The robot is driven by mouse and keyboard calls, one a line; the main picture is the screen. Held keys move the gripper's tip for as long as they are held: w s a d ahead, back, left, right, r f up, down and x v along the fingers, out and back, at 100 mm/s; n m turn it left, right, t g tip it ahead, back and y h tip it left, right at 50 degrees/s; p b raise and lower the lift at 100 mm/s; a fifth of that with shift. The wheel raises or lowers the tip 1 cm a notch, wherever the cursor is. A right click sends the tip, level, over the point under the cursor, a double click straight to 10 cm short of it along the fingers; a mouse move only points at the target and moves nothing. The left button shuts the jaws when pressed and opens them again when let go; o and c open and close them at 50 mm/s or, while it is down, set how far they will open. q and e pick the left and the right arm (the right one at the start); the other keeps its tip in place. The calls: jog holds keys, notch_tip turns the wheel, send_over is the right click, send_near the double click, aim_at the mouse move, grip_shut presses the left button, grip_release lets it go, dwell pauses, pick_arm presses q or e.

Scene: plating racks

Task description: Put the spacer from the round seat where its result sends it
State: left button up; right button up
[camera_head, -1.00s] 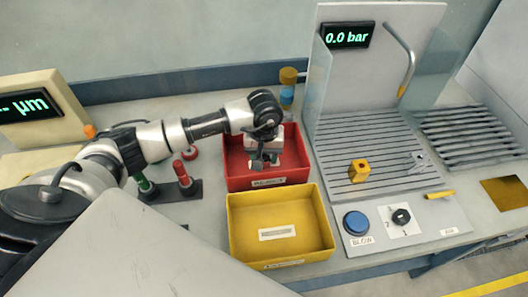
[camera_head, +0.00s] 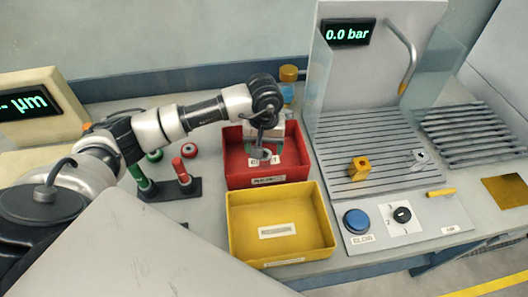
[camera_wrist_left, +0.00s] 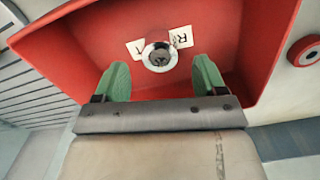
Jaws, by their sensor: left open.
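My left gripper (camera_head: 263,147) is over the red bin (camera_head: 232,168), its fingers pointing down. In the left wrist view its green fingertips (camera_wrist_left: 158,82) are spread apart with nothing pinched between them. A silvery ring-shaped spacer (camera_wrist_left: 158,56) shows just beyond the fingertips, over the white label on the bin floor. It also shows grey below the gripper in the head view (camera_head: 261,154). I cannot tell whether it rests on the floor. The bin's label is partly covered and unreadable. My right gripper is not in view.
An empty yellow bin (camera_head: 317,244) stands in front of the red one. To the right are a slatted station (camera_head: 345,130) reading 0.0 bar, a blue button (camera_head: 356,222) and a dial (camera_head: 402,215). Green and red posts (camera_head: 180,170) stand left, near a µm gauge (camera_head: 60,112).

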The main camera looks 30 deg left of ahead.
pick_arm(q)
notch_tip(320, 180, up, 9)
jog(key=b, duration=0.1)
jog(key=shift+f, duration=0.15)
dwell(0.5)
